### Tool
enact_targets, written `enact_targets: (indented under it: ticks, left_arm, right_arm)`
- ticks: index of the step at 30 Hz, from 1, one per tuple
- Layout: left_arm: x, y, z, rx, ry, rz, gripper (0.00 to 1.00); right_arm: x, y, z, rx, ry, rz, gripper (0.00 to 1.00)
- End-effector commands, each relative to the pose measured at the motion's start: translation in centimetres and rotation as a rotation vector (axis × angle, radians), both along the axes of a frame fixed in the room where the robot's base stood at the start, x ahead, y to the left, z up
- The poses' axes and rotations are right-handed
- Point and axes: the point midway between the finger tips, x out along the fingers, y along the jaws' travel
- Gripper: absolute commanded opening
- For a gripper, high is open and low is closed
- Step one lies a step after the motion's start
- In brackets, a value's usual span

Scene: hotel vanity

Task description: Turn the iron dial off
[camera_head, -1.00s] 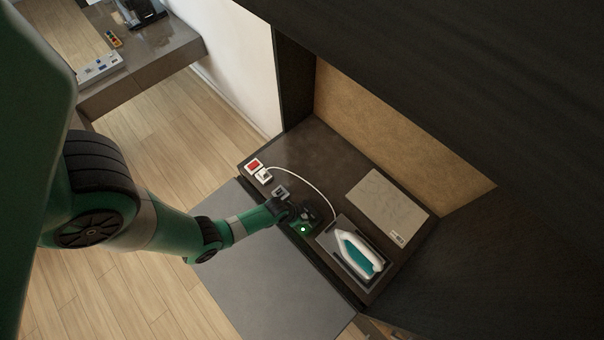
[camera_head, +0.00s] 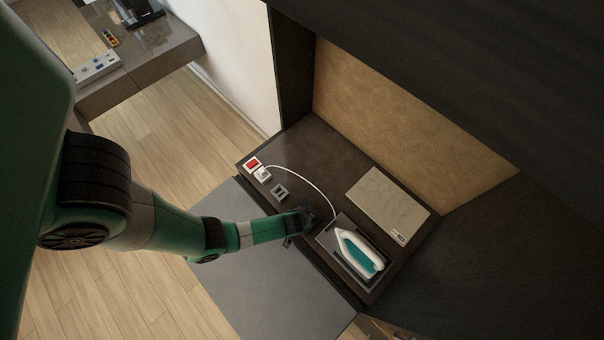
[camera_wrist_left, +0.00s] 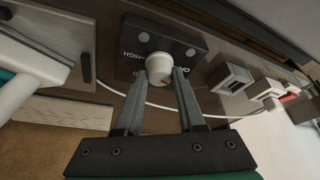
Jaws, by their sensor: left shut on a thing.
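The white dial knob (camera_wrist_left: 159,65) sits on a dark panel (camera_wrist_left: 190,46) with partly readable white lettering, including "HIGH", in the left wrist view. My left gripper (camera_wrist_left: 166,76) has its two grey fingers shut on the knob, one on each side. In the head view my left gripper (camera_head: 304,222) reaches the front of the dark counter and hides the dial. The white and teal iron (camera_head: 358,250) rests on its dark stand, just right of the gripper. Its pale body also shows in the left wrist view (camera_wrist_left: 32,72). My right gripper is not in view.
A white cord (camera_head: 312,181) curves from the white plug (camera_head: 263,174), by the red switch (camera_head: 252,164), toward the iron area. A small dark socket block (camera_head: 279,192) stands left of the gripper. A flat beige board (camera_head: 385,199) lies behind the iron.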

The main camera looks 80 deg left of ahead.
Motion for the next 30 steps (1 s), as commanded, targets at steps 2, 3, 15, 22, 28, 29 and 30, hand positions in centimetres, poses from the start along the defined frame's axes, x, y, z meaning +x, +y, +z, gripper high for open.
enact_targets:
  ticks: [2, 3, 15, 22, 28, 29, 30]
  left_arm:
    - [0.1, -0.1, 0.1, -0.001, 0.001, 0.062, 0.00]
    - [0.1, -0.1, 0.1, 0.000, 0.001, 0.092, 0.00]
    - [0.2, -0.1, 0.1, -0.003, 0.000, 0.300, 0.00]
    - [0.1, -0.1, 0.0, -0.003, 0.000, 0.334, 0.00]
    - [0.1, -0.1, -0.1, -0.003, 0.000, 0.336, 0.00]
    - [0.1, -0.1, -0.1, -0.003, 0.000, 0.336, 0.00]
    - [0.1, -0.1, -0.1, -0.003, -0.001, 0.336, 0.00]
  right_arm:
    - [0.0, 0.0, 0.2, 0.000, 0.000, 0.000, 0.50]
    - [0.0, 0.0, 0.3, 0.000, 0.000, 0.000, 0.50]
    - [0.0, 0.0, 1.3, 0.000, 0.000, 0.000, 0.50]
    - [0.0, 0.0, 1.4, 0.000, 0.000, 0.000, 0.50]
    - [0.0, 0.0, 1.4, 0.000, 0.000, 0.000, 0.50]
    - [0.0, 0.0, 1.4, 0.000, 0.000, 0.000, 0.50]
    - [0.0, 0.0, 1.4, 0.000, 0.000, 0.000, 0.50]
